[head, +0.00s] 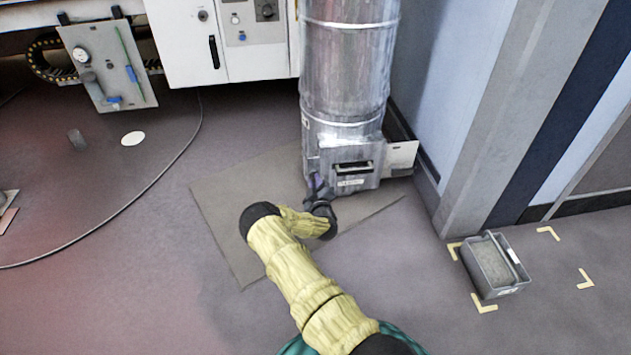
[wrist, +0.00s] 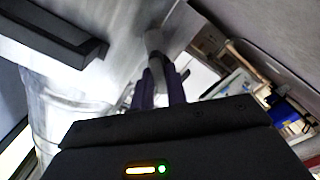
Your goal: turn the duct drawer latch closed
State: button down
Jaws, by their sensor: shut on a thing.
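The silver duct (head: 345,70) stands upright at the centre of the head view. At its foot is the drawer front with a dark handle slot (head: 352,168) and a small label below it. In the wrist view the dark handle (wrist: 60,40) shows at the upper left. My gripper (head: 318,184) is at the left side of the drawer front. In the wrist view its purple fingers (wrist: 160,82) are closed around a small grey lever, which appears to be the latch (wrist: 154,42). The fingers hide much of the latch, so I cannot tell its exact angle.
A grey bin (head: 493,265) stands on the floor at the right, amid yellow corner marks. A white cabinet (head: 225,40) is left of the duct. A flat mat (head: 235,215) lies under the duct. The floor at the left is mostly open.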

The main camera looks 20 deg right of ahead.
jog(key=n, duration=0.8)
jog(key=shift+s+f+n, duration=0.1)
jog(key=shift+f+n, duration=0.15)
jog(key=shift+n, duration=0.15)
jog(key=c, duration=1.4)
grip_release()
jog(key=shift+r, duration=0.1)
